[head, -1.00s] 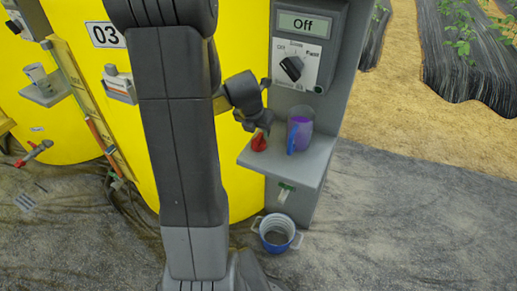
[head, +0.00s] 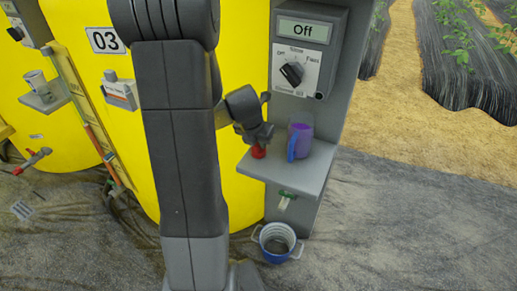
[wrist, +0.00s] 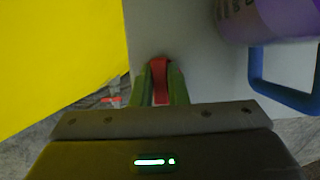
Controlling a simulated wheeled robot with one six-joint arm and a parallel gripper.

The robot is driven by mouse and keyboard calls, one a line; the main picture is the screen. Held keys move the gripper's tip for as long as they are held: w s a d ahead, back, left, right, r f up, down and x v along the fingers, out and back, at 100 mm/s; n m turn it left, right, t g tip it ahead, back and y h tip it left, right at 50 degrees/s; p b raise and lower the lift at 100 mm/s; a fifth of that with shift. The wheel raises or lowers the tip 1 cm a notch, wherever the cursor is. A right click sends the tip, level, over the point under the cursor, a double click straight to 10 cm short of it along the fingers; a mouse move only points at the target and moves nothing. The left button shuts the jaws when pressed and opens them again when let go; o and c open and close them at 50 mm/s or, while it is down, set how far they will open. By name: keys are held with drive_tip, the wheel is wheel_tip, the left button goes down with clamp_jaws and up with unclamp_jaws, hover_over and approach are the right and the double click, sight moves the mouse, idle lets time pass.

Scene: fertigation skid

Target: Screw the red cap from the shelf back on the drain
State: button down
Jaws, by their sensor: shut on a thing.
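The red cap (head: 258,152) is at the left part of the grey shelf (head: 310,176) in the head view. My gripper (head: 257,143) points down over it and is shut on it. In the wrist view the red cap (wrist: 160,78) is pinched between the two green fingers (wrist: 160,88). The cap's base is at or close to the shelf top; I cannot tell if it touches. Below the shelf a small outlet with a green part (head: 286,199) sits on the grey post. I cannot make out for sure which fitting is the drain.
A purple mug (head: 301,140) with a blue handle stands on the shelf just right of the gripper. A blue bucket (head: 277,243) stands on the ground below. A control box (head: 305,50) reading "Off" is above. The yellow tank (head: 247,60) is close behind my arm.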

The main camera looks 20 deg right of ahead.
drive_tip(key=shift+r+p, duration=2.45)
drive_tip(key=shift+p, duration=0.05)
drive_tip(key=shift+s+f, duration=0.1)
